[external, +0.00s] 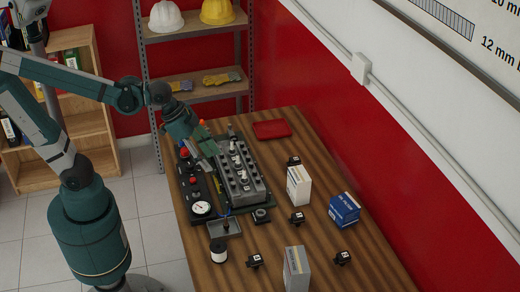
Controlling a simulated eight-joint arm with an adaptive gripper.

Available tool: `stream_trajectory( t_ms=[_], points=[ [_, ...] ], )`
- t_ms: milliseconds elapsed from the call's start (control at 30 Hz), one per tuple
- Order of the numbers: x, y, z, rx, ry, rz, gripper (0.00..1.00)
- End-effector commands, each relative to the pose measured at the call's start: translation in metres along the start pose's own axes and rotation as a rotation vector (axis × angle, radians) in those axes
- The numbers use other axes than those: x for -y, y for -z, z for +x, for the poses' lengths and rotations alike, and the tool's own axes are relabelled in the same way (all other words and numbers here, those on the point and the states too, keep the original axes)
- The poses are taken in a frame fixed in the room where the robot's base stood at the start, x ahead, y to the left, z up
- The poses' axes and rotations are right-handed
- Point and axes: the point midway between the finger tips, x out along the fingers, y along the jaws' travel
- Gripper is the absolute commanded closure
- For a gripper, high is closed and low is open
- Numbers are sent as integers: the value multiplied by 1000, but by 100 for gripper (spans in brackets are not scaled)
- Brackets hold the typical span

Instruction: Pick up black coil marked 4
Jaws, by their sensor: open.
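Several small black coils with white labels lie on the wooden table: one at the back (294,160), one in the middle (297,218), one at front left (255,261) and one at front right (342,258). Their numbers are too small to read, so I cannot tell which is marked 4. My gripper (210,149) is above the rear left part of the grey engine trainer (240,185), apart from these loose coils. It is open; its fingertips are small and hard to make out against the trainer.
A white box (298,185), a blue box (344,208) and a grey-white box (296,268) stand among the coils. A red tray (271,129) is at the back. A gauge (201,208), a small metal tray (225,227) and a white-and-black cylinder (218,251) are at left.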

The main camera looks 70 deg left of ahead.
Motion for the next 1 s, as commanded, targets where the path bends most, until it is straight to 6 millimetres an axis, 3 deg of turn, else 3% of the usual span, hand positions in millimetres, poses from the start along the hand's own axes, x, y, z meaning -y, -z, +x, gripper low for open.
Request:
stream_trajectory(
  t_ms=[500, 1000],
  points=[
    [-59, 64, 40, 45, -137, 274, 56],
    [-131, 106, 89, 70, -279, 544, 56]
  ],
)
